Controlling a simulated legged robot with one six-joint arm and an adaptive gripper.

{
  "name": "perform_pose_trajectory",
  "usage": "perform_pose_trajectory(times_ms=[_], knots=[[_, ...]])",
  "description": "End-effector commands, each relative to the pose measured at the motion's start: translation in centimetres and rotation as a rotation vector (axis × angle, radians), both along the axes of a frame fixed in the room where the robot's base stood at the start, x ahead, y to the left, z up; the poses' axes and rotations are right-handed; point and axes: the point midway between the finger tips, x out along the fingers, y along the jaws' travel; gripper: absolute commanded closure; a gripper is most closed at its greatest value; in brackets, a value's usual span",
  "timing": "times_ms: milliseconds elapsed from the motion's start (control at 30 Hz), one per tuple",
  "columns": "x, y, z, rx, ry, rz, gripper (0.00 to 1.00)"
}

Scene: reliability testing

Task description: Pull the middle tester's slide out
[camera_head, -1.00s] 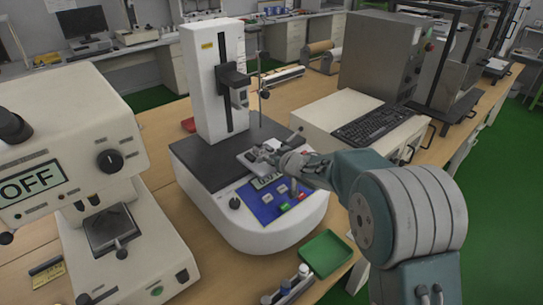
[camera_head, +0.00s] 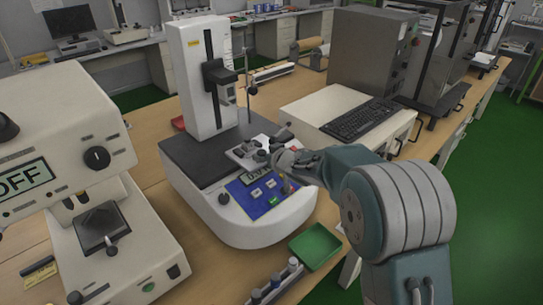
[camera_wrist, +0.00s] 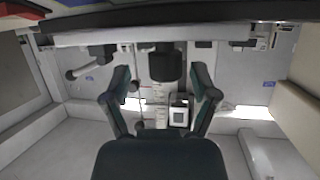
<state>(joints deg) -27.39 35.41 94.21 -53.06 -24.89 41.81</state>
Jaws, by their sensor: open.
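The middle tester (camera_head: 215,75) is white, with a tall column, a dark top plate and a blue control panel (camera_head: 258,195). Its slide (camera_head: 240,150), a pale plate with dark fittings, sits at the right of the top plate. A round dark knob (camera_head: 260,156) is at the slide's near right side. My gripper (camera_head: 275,158) is just right of the knob, above the panel. In the wrist view my gripper (camera_wrist: 161,82) is open, and a black cylinder (camera_wrist: 167,64), probably that knob, shows ahead between the fingers. I cannot tell whether they touch it.
Another tester with an OFF display (camera_head: 70,150) stands at the left. A white box (camera_head: 330,115) with a black keyboard (camera_head: 362,120) is behind my arm.

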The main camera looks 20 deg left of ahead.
Motion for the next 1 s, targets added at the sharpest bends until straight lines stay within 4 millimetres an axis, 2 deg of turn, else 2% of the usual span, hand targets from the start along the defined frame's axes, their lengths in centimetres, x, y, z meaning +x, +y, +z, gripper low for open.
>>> perform_pose_trajectory(times_ms=[600, 800, 1000], knots=[[-6.0, -7.9, 4.0, 0.005, -0.001, -0.004, 0.24], [-6.9, -8.9, 4.5, 0.004, 0.000, -0.003, 0.24], [-7.0, -9.0, 4.5, 0.004, 0.001, -0.002, 0.24]])
